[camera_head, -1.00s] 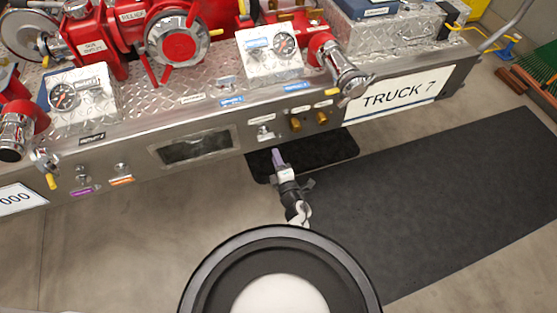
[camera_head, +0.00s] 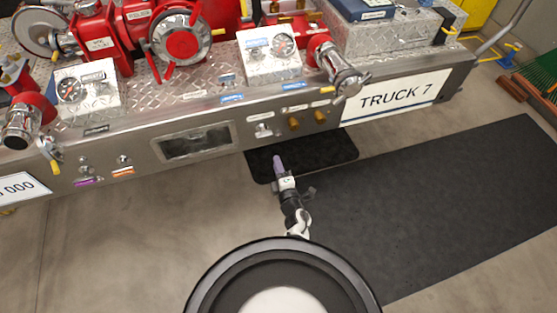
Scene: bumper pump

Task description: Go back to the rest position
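My gripper (camera_head: 278,164) is at the middle of the head view, at the end of my dark and white arm. It points toward the truck bumper, over the small black mat below the bumper's edge. Its purple tip lies close together in the picture, and I cannot tell whether the fingers are open or shut. I see no object held in it. The bumper panel (camera_head: 100,150) is in front of it, with a toggle (camera_head: 263,131) and two brass knobs (camera_head: 293,124) just above the gripper in the picture.
The TRUCK 7 plate (camera_head: 397,97) is on the bumper's right. Red valves (camera_head: 180,42) and gauge boxes (camera_head: 270,54) stand on top. A large black mat (camera_head: 440,200) covers the floor at right. The grey floor (camera_head: 120,250) at left is clear.

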